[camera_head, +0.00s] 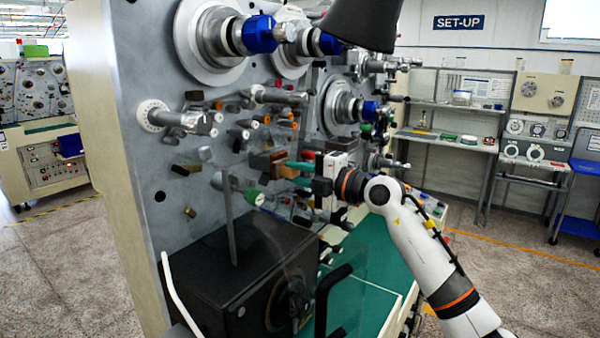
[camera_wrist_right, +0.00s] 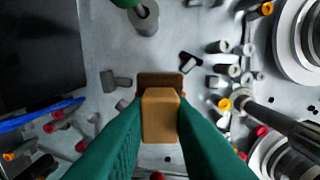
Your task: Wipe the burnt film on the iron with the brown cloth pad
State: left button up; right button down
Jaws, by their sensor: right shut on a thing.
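The brown cloth pad (camera_wrist_right: 160,116) is a tan-brown block with a darker brown part at its far end, in the middle of the right wrist view. My right gripper (camera_wrist_right: 160,135) is shut on it, one green finger on each side. In the head view the pad (camera_head: 261,163) shows small at the fingertips of my right gripper (camera_head: 290,168), in front of the grey machine panel. I cannot make out the iron or its burnt film for certain, nor whether the pad touches anything. My left gripper is not in view.
The grey panel (camera_head: 180,235) carries several close-set rollers and spindles around my right gripper, with large blue-capped hubs (camera_head: 259,34) above. A black box (camera_head: 225,270) stands below. A thin upright grey bar (camera_head: 229,215) rises in front of the panel.

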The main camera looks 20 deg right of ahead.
jog(key=shift+w+a, duration=0.25)
jog(key=shift+w, duration=0.05)
jog(key=shift+d, duration=0.1)
jog(key=p, duration=0.4)
jog(key=shift+w+d+r, duration=0.2)
jog(key=shift+w+d, duration=0.15)
jog(key=shift+w, duration=0.05)
jog(key=shift+s+a+f+p, duration=0.15)
jog(key=shift+s+a+p, duration=0.3)
jog(key=shift+p, duration=0.15)
dwell(0.4)
